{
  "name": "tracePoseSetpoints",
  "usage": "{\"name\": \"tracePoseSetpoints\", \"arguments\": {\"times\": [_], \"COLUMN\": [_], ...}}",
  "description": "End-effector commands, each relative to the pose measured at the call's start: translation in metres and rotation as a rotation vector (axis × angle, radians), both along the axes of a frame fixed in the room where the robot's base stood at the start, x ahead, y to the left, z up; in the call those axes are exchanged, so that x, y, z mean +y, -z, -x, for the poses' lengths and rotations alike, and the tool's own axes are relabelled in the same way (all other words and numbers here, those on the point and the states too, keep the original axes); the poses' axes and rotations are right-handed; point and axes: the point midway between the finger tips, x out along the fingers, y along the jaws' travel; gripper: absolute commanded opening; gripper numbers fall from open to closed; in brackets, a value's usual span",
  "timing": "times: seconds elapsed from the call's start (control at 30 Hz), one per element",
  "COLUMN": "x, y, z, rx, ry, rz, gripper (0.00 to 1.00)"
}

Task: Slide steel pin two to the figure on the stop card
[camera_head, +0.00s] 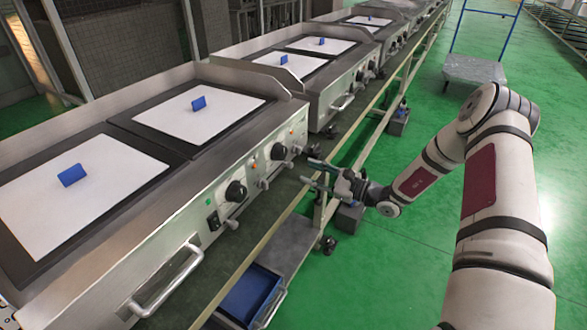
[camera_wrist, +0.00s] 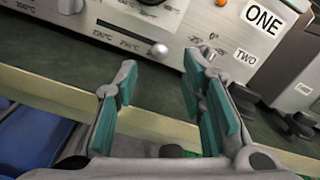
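The griddle's steel front panel (camera_wrist: 225,40) fills the top of the wrist view, with a white "ONE" card (camera_wrist: 262,17) above a smaller "TWO" card (camera_wrist: 246,57). Left of the "TWO" card, a dark slot scale (camera_wrist: 125,34) runs slanting, with readable marks near 200 and 250. A round steel pin (camera_wrist: 159,50) sits at the slot's right end. My gripper (camera_wrist: 160,72) is open and empty, its teal pads below and either side of the pin, apart from it. In the head view my gripper (camera_head: 310,172) is beside the panel. I cannot make out a stop card's figure.
Griddles with white sheets (camera_head: 200,112) and blue tags (camera_head: 198,103) stand in a row. Black knobs (camera_head: 236,191) and a bar handle (camera_head: 165,285) jut from the front. A beige rail (camera_wrist: 60,95) runs below the panel.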

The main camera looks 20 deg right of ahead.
Motion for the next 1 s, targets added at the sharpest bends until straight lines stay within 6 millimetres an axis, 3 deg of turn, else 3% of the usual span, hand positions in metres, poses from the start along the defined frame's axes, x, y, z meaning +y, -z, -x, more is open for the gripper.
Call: {"name": "tracePoseSetpoints", "arguments": {"times": [0.3,0.77,0.8,0.93,1.0], "x": [0.038,0.048,0.048,0.048,0.047], "y": [0.001,0.0,0.0,0.0,0.0], "z": [-0.037,-0.047,-0.047,-0.047,-0.047], "rx": [-0.001,0.0,0.0,0.0,0.0], "ry": [-0.003,-0.001,-0.001,-0.001,-0.001], "rz": [-0.001,0.0,0.0,0.0,0.0], "gripper": [0.37,0.37,0.35,0.05,0.0]}}
